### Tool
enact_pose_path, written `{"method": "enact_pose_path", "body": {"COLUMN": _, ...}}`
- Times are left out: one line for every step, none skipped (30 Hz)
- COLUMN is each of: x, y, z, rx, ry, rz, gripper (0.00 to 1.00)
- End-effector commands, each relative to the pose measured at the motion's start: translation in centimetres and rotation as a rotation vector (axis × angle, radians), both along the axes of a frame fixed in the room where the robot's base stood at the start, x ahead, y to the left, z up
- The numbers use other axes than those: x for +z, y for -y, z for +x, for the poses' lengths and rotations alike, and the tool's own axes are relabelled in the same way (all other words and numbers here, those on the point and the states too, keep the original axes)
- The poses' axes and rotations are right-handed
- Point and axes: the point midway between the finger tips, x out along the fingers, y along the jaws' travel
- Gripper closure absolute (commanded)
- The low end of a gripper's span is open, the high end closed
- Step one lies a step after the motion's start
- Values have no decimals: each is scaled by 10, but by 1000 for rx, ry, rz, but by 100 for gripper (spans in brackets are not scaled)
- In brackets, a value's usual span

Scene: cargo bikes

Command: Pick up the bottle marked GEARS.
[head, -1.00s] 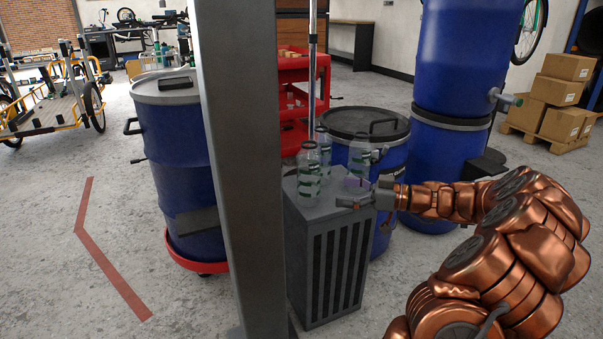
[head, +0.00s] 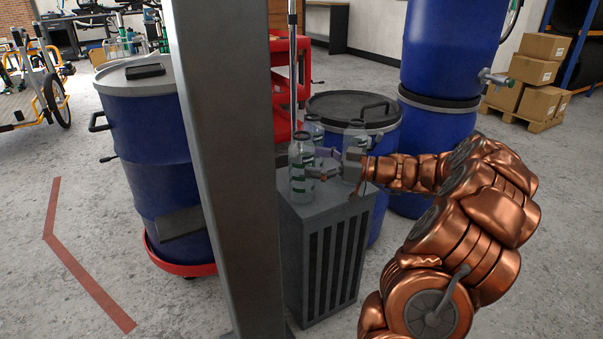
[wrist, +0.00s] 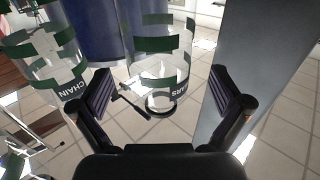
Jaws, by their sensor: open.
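The bottle marked GEARS, with only "ARS" readable, shows in the wrist view (wrist: 160,68) as a clear bottle with green bands. It is between and beyond my open fingers, and no contact shows. By position, it is the front left clear bottle in the head view (head: 299,178), standing on a grey slatted cabinet (head: 325,260). My gripper (head: 322,168) reaches in from the right, just beside it. A bottle marked CHAIN (wrist: 48,60) is left in the wrist view. In the head view, one bottle (head: 314,131) stands behind and another (head: 355,145) stands right, by my wrist.
A grey post (head: 225,170) rises close to the left of the cabinet. Blue drums stand at left (head: 148,160) and behind (head: 352,108), with stacked blue drums (head: 450,50) at right. A red cart (head: 290,80) is behind. Open floor lies at far left.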

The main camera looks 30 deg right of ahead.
Motion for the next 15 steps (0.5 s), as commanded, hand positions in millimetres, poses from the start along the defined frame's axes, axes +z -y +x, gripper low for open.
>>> {"method": "enact_pose_path", "body": {"x": -3, "y": -3, "z": 4, "rx": 2, "ry": -2, "rz": -2, "gripper": 0}}
{"method": "enact_pose_path", "body": {"x": -3, "y": -5, "z": 7, "rx": 2, "ry": -2, "rz": -1, "gripper": 0}}
{"method": "enact_pose_path", "body": {"x": -2, "y": -7, "z": 10, "rx": 1, "ry": -2, "rz": -1, "gripper": 0}}
{"method": "enact_pose_path", "body": {"x": -2, "y": -8, "z": 13, "rx": 1, "ry": -1, "rz": -1, "gripper": 0}}
{"method": "enact_pose_path", "body": {"x": -2, "y": -11, "z": 16, "rx": 1, "ry": -2, "rz": -1, "gripper": 0}}
{"method": "enact_pose_path", "body": {"x": -2, "y": -14, "z": 19, "rx": 1, "ry": -2, "rz": -1, "gripper": 0}}
{"method": "enact_pose_path", "body": {"x": -1, "y": -16, "z": 21, "rx": 1, "ry": -1, "rz": -1, "gripper": 0}}
{"method": "enact_pose_path", "body": {"x": -1, "y": -17, "z": 23, "rx": 1, "ry": -1, "rz": -1, "gripper": 0}}
{"method": "enact_pose_path", "body": {"x": -1, "y": -18, "z": 25, "rx": 0, "ry": -1, "rz": 1, "gripper": 0}}
{"method": "enact_pose_path", "body": {"x": 0, "y": -19, "z": 26, "rx": -1, "ry": -1, "rz": 1, "gripper": 0}}
{"method": "enact_pose_path", "body": {"x": 0, "y": -20, "z": 27, "rx": -1, "ry": 0, "rz": 1, "gripper": 0}}
{"method": "enact_pose_path", "body": {"x": 0, "y": -20, "z": 27, "rx": -2, "ry": 0, "rz": 1, "gripper": 0}}
{"method": "enact_pose_path", "body": {"x": 0, "y": -20, "z": 27, "rx": -2, "ry": 0, "rz": 1, "gripper": 0}}
{"method": "enact_pose_path", "body": {"x": 1, "y": -20, "z": 27, "rx": -2, "ry": 0, "rz": 1, "gripper": 0}}
{"method": "enact_pose_path", "body": {"x": 1, "y": -20, "z": 27, "rx": -2, "ry": 0, "rz": 1, "gripper": 0}}
